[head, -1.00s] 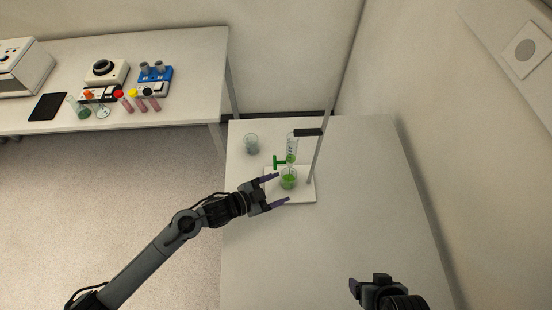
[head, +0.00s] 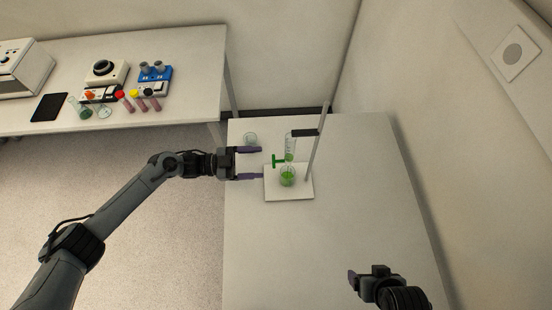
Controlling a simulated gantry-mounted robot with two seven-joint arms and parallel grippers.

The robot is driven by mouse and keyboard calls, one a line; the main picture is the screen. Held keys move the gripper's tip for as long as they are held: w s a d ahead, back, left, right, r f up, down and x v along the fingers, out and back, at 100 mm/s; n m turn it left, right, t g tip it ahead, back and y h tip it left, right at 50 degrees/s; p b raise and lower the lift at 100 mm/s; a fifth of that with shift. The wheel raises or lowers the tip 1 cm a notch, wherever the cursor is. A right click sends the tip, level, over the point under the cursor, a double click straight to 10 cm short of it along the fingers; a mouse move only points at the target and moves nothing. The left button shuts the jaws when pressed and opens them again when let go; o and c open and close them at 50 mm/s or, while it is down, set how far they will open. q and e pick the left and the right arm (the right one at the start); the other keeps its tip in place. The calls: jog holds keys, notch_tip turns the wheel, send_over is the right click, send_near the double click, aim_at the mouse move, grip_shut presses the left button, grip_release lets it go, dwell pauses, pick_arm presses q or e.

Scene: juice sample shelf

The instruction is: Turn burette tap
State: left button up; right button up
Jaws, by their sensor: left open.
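The burette (head: 289,146) is a clear graduated tube held upright on a stand with a grey rod (head: 314,155) and a white base plate (head: 300,191). Its green tap (head: 275,161) sticks out to the left. A beaker with green liquid (head: 287,177) stands on the plate below the burette. My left gripper (head: 254,163) is open and empty, its purple fingers pointing right, just left of the tap and apart from it. My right gripper (head: 366,274) is at the lower right, away from the stand; its jaw gap is not clear.
An empty glass beaker (head: 250,138) stands just beyond my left gripper's upper finger. The white table (head: 345,225) is clear right of and in front of the stand. A back bench (head: 190,100) holds lab devices, several tubes and a black tablet (head: 49,107).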

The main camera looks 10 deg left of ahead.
aim_at(276, 161)
pick_arm(q)
jog(key=shift+p+x, duration=0.55)
jog(key=shift+x, duration=2.95)
jog(key=shift+c, duration=0.4)
